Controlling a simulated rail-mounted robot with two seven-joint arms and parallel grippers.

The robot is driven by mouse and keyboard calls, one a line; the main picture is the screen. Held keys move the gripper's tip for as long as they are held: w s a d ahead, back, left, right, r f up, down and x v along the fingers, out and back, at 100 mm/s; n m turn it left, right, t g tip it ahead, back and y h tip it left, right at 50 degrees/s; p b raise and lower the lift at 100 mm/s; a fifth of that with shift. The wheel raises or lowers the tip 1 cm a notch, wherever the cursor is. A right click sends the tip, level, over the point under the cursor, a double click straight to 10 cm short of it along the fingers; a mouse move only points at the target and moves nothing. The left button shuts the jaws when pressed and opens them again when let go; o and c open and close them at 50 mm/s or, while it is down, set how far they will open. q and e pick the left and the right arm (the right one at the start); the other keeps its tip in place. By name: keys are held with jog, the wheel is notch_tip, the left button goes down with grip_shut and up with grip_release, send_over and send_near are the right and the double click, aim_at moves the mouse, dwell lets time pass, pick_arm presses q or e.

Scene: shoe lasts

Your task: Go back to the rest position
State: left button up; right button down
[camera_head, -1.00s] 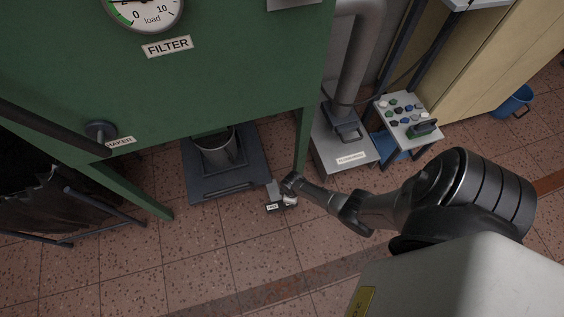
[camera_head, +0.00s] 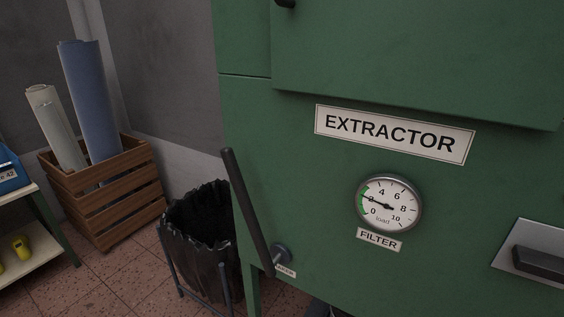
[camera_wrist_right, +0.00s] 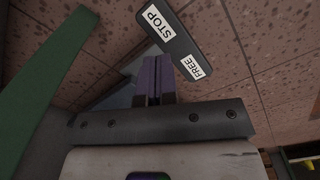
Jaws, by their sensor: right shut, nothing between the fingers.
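My right gripper (camera_wrist_right: 157,75) shows in the right wrist view, its two purple fingers together with nothing between them. Just beyond the fingertips is a dark pedal-like bar (camera_wrist_right: 179,43) with white labels reading STOP and FREE. Whether the fingers touch it I cannot tell. Neither arm shows in the head view, and my left gripper is not seen. The green extractor cabinet (camera_head: 300,200) fills the right of the head view, with a round load gauge (camera_head: 389,205) over a FILTER label.
A black handle bar (camera_head: 245,208) slants across the cabinet's left side. A black bag on a stand (camera_head: 200,240), a wooden crate (camera_head: 110,195) with rolls and a shelf (camera_head: 45,255) stand left. In the wrist view a green post (camera_wrist_right: 50,80) runs close left of the gripper.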

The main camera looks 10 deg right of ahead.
jog(key=shift+s+a+m+g, duration=0.1)
jog(key=shift+s+m+g, duration=0.2)
jog(key=shift+s+m, duration=0.15)
jog(key=w+a+r+m+t+p, duration=0.15)
jog(key=w+r, duration=0.25)
jog(key=r, duration=0.6)
jog(key=w+a+r+t+h+p, duration=0.15)
jog(key=w+r, duration=0.25)
jog(key=r, duration=0.6)
jog(key=w+a+r+t+p, duration=0.1)
jog(key=w+a+r, duration=0.25)
jog(key=r, duration=0.65)
jog(key=s+a+r+t+p, duration=0.1)
jog(key=s+a+r+p, duration=0.1)
jog(key=r+p, duration=0.35)
jog(key=s+a+r+t+p, duration=0.1)
jog(key=s+a+r+p, duration=0.15)
jog(key=r, duration=0.65)
jog(key=s+a+r+t+p, duration=0.1)
jog(key=s+r+p, duration=0.2)
jog(key=r, duration=0.5)
jog(key=s+a+r+n+g+y+p, duration=0.1)
jog(key=s+a+r+g+y+p, duration=0.15)
jog(key=s+r+p, duration=1.1)
notch_tip(320, 180, up, 34)
jog(key=p, duration=3.7)
jog(key=shift+w+h, duration=0.4)
